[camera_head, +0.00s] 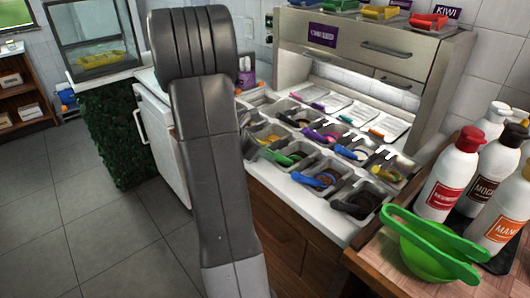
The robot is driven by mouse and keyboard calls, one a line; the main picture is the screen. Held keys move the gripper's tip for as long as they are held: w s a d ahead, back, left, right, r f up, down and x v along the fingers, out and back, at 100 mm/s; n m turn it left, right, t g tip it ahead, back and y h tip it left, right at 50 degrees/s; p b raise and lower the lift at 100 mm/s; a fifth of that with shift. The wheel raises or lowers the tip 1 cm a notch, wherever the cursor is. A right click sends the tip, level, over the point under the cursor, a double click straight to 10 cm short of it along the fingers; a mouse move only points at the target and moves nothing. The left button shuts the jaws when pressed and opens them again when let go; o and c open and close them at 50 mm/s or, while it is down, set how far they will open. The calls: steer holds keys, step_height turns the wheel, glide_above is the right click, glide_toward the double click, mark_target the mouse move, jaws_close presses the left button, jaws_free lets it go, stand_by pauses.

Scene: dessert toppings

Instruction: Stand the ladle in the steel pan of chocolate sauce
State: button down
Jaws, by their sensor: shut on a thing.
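My grey arm stands across the left middle of the view and hides what is behind it. My gripper is not seen; it may be behind the arm. A small grey piece (252,143) shows at the arm's right edge, and I cannot tell whether it is part of the ladle, of my wrist or of a pan. I cannot make out the ladle clearly. Steel pans are set in the white counter. The front right steel pan (379,191) holds something dark brown. Another pan with a blue-handled utensil (318,180) also has brown contents. I cannot tell which holds chocolate sauce.
Other pans hold green, purple and yellow utensils. A grey cabinet (375,58) with drawers stands behind the counter (290,192). At the right, a wooden table bears sauce bottles (449,178) and a green bowl (425,255) with green tongs. Open floor (95,230) lies at the left.

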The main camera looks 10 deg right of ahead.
steer(key=c, duration=0.7)
jaws_free()
steer(key=shift+r+p, duration=3.5)
steer(key=shift+r, duration=0.55)
steer(key=shift+f, duration=0.2)
step_height(320, 180, down, 8)
steer(key=b, duration=0.7)
steer(key=shift+r, duration=0.15)
